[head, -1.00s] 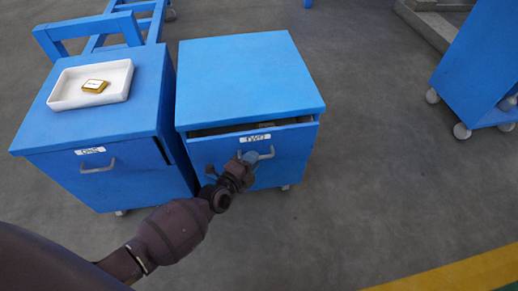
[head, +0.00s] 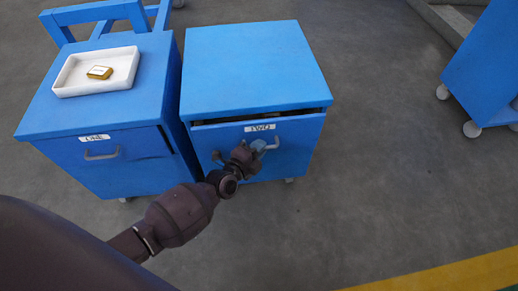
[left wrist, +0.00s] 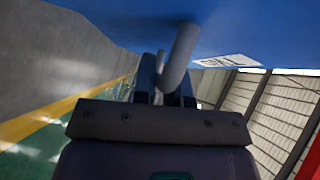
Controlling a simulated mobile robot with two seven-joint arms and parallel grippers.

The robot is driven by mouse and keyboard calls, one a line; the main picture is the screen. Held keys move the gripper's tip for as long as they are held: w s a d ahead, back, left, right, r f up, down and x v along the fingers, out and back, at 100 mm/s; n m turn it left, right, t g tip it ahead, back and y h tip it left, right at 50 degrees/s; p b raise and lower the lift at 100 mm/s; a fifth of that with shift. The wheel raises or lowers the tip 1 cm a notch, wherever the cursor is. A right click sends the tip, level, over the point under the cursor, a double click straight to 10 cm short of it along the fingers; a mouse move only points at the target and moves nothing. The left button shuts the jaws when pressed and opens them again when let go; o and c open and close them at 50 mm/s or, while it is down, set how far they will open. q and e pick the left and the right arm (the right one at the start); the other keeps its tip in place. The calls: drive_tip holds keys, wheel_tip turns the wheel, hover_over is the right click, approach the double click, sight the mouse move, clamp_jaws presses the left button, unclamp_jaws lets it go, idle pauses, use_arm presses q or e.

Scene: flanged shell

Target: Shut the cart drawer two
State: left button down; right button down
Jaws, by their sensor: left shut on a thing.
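Drawer two (head: 285,133) is the blue front of the right-hand cart, with a white "TWO" label. It stands slightly open, with a dark gap along its top under the cart top (head: 252,65). My left gripper (head: 256,147) is shut on its grey bar handle (head: 272,145). In the left wrist view the handle (left wrist: 181,55) runs between the fingers (left wrist: 160,85), in front of the blue drawer face. The gripper partly hides the handle and lower front in the head view. My right gripper is not in view.
The left-hand cart (head: 75,115) stands close beside, its drawer labelled "ONE" looking shut. On it a white tray (head: 68,84) holds a gold block (head: 99,72). Another blue cart (head: 487,75) stands at far right. The floor (head: 390,170) between is clear.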

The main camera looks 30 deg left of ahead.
sight(255, 138)
use_arm(q)
drive_tip(key=w+a, duration=0.2)
drive_tip(key=w, duration=0.1)
drive_tip(key=shift+w+a+r, duration=0.1)
drive_tip(key=shift+w+a, duration=0.05)
drive_tip(key=c, duration=1.4)
unclamp_jaws()
drive_tip(key=shift+w, duration=0.1)
drive_tip(key=shift+c, duration=0.2)
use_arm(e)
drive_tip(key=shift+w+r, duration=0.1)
use_arm(q)
drive_tip(key=shift+s+r, duration=0.15)
drive_tip(key=shift+s, duration=0.2)
drive_tip(key=p+v, duration=0.2)
drive_tip(key=v, duration=0.8)
drive_tip(key=shift+s+f+p, duration=0.2)
drive_tip(key=shift+p, duration=0.2)
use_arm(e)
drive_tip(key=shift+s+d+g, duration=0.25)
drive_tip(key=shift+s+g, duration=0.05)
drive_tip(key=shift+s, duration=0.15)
